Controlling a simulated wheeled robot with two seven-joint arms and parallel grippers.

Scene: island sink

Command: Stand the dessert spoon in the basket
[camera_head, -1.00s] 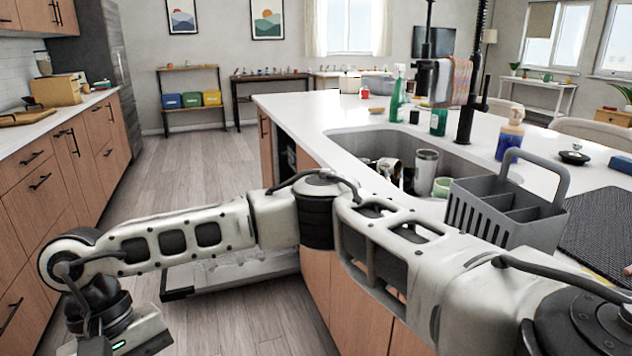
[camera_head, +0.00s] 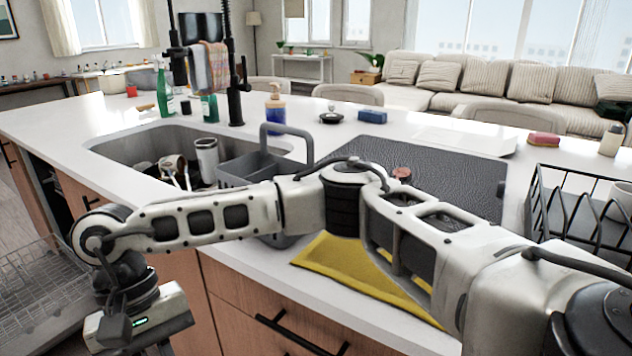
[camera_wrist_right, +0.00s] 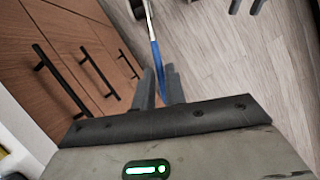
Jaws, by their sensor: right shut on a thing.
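The grey basket (camera_head: 240,168), a caddy with a tall loop handle, stands on the counter by the sink in the head view. My right forearm hides much of its front and lower part. The dessert spoon (camera_wrist_right: 154,52) shows in the right wrist view as a thin utensil with a blue handle and a metal upper part. My right gripper (camera_wrist_right: 160,76) is shut on its blue handle, over the floor beside the cabinets. In the head view only the right wrist shows at lower left; fingers and spoon cannot be made out there. My left gripper is not in view.
The sink (camera_head: 135,150) holds a tumbler (camera_head: 207,160) and other dishes. A yellow cloth (camera_head: 350,270) and dark mat (camera_head: 420,170) lie right of the basket. A black dish rack (camera_head: 560,215) stands at right. An open dishwasher rack (camera_head: 40,290) is at lower left.

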